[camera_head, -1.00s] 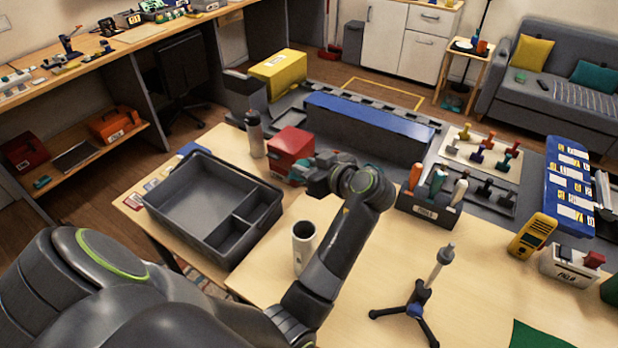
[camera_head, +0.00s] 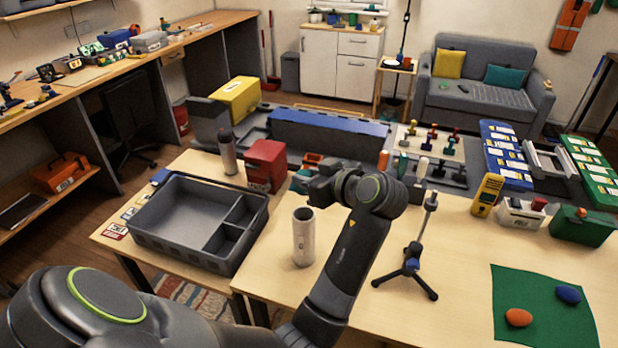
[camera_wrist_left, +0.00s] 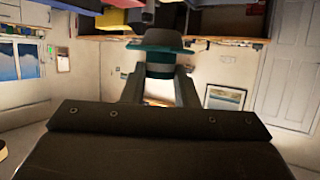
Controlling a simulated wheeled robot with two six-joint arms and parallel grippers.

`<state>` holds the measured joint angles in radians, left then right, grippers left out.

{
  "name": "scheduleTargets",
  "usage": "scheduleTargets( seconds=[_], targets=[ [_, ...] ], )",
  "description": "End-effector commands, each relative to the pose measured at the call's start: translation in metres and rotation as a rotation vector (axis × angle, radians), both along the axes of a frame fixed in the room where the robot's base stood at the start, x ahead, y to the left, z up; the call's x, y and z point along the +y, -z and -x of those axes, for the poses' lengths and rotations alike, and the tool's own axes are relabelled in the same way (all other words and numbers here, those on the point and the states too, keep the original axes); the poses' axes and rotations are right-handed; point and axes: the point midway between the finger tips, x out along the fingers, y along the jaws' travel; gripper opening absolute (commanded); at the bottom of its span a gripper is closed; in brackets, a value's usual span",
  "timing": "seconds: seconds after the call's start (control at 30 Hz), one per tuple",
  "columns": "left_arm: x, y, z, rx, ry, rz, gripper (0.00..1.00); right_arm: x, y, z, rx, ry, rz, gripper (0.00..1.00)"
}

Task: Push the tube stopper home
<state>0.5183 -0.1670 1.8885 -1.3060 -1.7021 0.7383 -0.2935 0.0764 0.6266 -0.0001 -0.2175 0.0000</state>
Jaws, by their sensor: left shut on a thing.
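The tube (camera_head: 304,240) is a pale grey-white upright cylinder on the near wooden table, with an open top. My left gripper (camera_head: 308,182) is behind and above the tube in the head view, clear of its rim. In the left wrist view, the two fingers are shut on a teal stopper (camera_wrist_left: 160,62) with a wide flange and a dark band. In the head view the stopper (camera_head: 299,180) shows only as a small teal patch at the gripper's tip; the wrist hides the rest. My right gripper is in no view.
A grey divided tray (camera_head: 185,215) lies left of the tube. A red box (camera_head: 266,165) and a bottle (camera_head: 227,152) stand behind. A small tripod stand (camera_head: 412,265) is to the right. A green mat (camera_head: 540,305) lies farther right. Table space in front of the tripod is clear.

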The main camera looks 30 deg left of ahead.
Motion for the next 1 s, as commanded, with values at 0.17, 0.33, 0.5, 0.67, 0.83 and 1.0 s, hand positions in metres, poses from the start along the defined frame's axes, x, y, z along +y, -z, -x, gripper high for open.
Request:
scheduleTargets(
  seconds=[0.17,0.33,0.5,0.67,0.83,1.0],
  targets=[
    [0.0,0.001,0.0,0.001,-0.002,0.0,0.05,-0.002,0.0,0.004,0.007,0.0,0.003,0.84],
    [0.0,0.012,0.0,0.001,-0.002,0.001,0.05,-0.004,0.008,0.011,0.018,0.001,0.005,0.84],
    [0.0,0.028,0.0,0.0,-0.002,0.001,0.05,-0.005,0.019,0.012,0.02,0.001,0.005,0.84],
    [0.0,0.044,0.0,0.001,-0.002,0.0,0.05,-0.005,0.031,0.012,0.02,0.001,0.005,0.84],
    [0.0,0.057,0.0,0.001,-0.002,0.001,0.05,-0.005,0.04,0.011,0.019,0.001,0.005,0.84],
    [0.0,0.061,0.0,0.0,-0.001,0.001,0.05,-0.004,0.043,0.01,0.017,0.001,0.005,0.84]
  ],
)
